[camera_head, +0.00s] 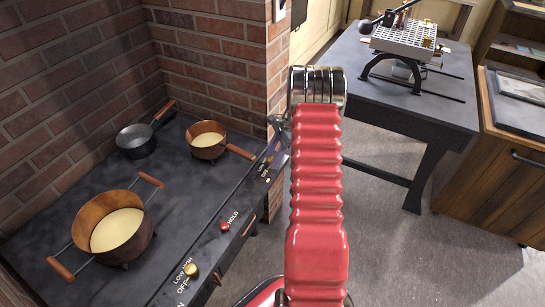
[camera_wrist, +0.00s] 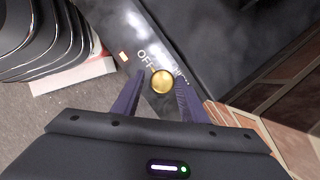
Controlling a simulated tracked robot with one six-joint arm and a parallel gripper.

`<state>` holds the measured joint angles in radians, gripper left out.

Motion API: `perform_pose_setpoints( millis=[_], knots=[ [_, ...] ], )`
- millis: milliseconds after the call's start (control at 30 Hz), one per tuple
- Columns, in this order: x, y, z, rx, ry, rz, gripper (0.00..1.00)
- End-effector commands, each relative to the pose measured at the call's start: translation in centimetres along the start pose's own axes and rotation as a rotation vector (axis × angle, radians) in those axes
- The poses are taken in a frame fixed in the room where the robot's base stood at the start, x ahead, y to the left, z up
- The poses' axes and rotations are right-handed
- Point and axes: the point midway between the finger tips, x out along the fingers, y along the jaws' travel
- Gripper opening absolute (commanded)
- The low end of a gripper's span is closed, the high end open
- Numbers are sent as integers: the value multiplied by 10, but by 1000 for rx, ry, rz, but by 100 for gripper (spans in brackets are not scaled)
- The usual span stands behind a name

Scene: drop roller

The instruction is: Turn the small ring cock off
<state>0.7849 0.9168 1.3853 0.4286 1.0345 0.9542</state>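A round brass cock (camera_wrist: 162,82) lies between my gripper's fingers in the wrist view, with the word OFF printed beside it. My gripper (camera_wrist: 159,79) is open, one purple finger on each side of the cock, with small gaps showing. I cannot tell how deep the fingertips reach around it. In the head view, the cock at the far end of the stove front (camera_head: 268,161) is small and partly covered near my arm. My red arm hides most of the gripper there. Which way the cock points is not clear.
The dark stove top (camera_head: 170,190) carries a large copper pot (camera_head: 140,240), a small copper pan (camera_head: 207,140) and a dark pan (camera_head: 134,141). A nearer brass cock (camera_head: 190,270) and a red HOLD button (camera_head: 225,227) sit on the front. Brick wall stands behind; a table (camera_head: 390,100) stands right.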

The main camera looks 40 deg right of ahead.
Motion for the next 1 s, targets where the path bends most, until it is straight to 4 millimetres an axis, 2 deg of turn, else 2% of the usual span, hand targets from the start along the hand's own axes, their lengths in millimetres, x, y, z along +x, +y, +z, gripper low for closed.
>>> perform_pose_setpoints(
  millis=[100,367,533,667,1000],
  knots=[
    [-1,-1,0,0,1,-3,47],
    [-3,-2,1,-1,2,-6,47],
    [-13,-3,0,-1,1,-8,47],
    [-30,-3,0,-1,3,-9,47],
    [-89,-2,0,0,3,-9,47]
  ],
)
